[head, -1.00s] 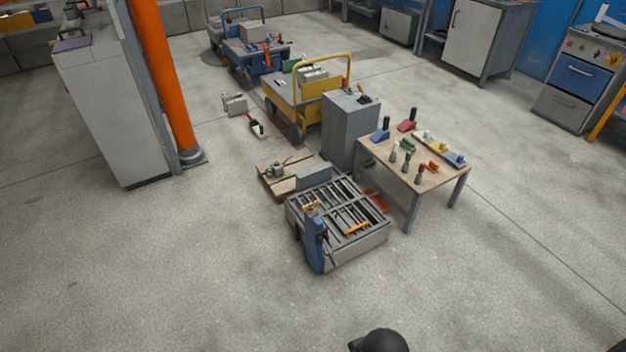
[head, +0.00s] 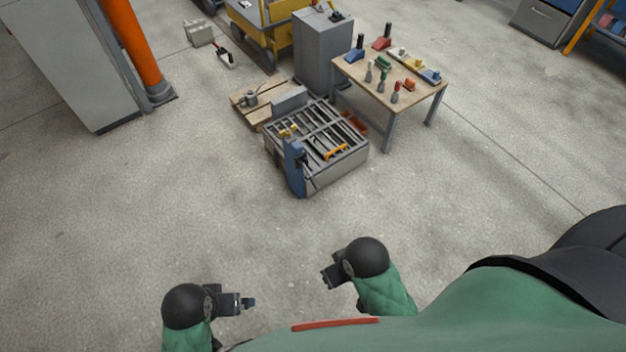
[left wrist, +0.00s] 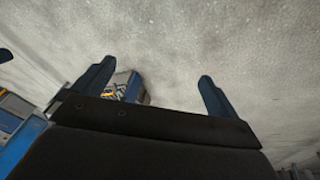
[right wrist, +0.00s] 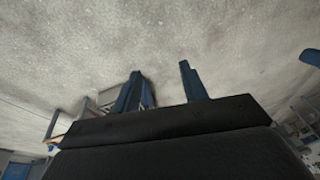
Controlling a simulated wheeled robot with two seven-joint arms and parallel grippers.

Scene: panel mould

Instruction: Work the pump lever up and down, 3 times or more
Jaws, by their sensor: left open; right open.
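A grey panel mould (head: 318,140) with a slatted top stands on the floor ahead in the head view. A blue upright unit (head: 295,168) is at its near left corner, with a thin dark lever-like bar (head: 311,176) beside it; which part is the pump lever is too small to tell for sure. My left gripper (head: 248,303) is at the lower left, open and empty, well short of the mould. My right gripper (head: 326,276) is lower centre, nearer the mould but apart from it. The wrist views show open fingers of the left (left wrist: 155,85) and right (right wrist: 160,82) grippers.
A wooden table (head: 370,86) with several coloured hand tools stands right of the mould. A grey cabinet (head: 321,55) and a wooden pallet (head: 246,97) are behind it. An orange post (head: 133,45) is at the upper left. The floor before the mould is clear.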

